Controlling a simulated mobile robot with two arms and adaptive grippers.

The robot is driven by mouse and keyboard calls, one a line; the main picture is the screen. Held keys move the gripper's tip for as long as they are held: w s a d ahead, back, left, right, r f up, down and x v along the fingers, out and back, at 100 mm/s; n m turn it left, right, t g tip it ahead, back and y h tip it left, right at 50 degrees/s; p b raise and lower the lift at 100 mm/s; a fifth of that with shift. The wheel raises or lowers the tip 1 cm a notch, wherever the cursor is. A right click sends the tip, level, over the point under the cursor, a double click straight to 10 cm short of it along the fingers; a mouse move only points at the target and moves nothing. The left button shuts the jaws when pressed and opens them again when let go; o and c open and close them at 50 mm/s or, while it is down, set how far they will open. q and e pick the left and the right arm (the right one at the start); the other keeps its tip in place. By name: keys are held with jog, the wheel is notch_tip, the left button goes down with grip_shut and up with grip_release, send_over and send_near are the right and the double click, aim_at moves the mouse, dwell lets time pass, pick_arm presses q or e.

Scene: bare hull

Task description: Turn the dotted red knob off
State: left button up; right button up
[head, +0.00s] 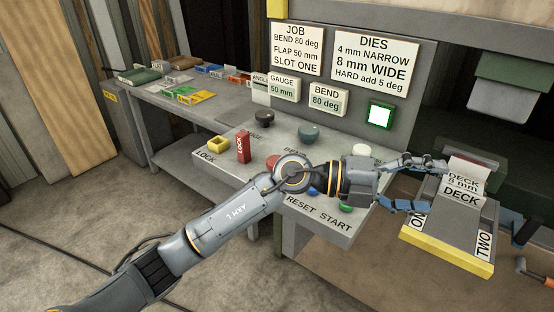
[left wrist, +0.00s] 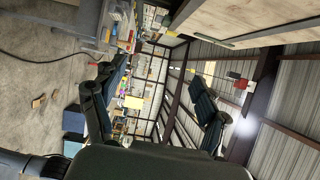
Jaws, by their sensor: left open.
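A red knob (head: 272,162) shows on the grey control panel (head: 228,169). My left arm covers most of it, and I cannot make out dots or its setting. My left gripper (head: 436,187) is open and empty, to the right of the panel, by the card on the deck. Its two fingers stand well apart in the left wrist view (left wrist: 163,85), with nothing between them. My right gripper is not in view.
A red LOCK block (head: 243,147), a yellow square holder (head: 218,143), dark knobs (head: 309,133), a white knob (head: 361,151) and a green button (head: 346,208) are on the panel. A lit green lamp (head: 380,115) is behind. The yellow-edged deck (head: 448,253) is at right.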

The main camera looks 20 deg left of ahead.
pick_arm(q)
notch_tip(320, 180, down, 3)
jog(key=w+a+m+y, duration=0.1)
jog(key=w+y, duration=0.1)
jog(key=y, duration=0.2)
jog(key=n+t+y, duration=0.2)
jog(key=n+y, duration=0.3)
jog(key=y, duration=1.1)
send_near(277, 159)
jog(key=p+x, duration=0.1)
jog(key=x, duration=0.2)
jog(key=p+x, duration=0.1)
jog(key=x, duration=0.2)
jog(key=p+x, duration=0.2)
jog(key=x, duration=0.1)
jog(key=shift+s+d+f, duration=0.1)
jog(key=shift+s, duration=0.25)
jog(key=c, duration=1.1)
jog(key=shift+c, duration=0.2)
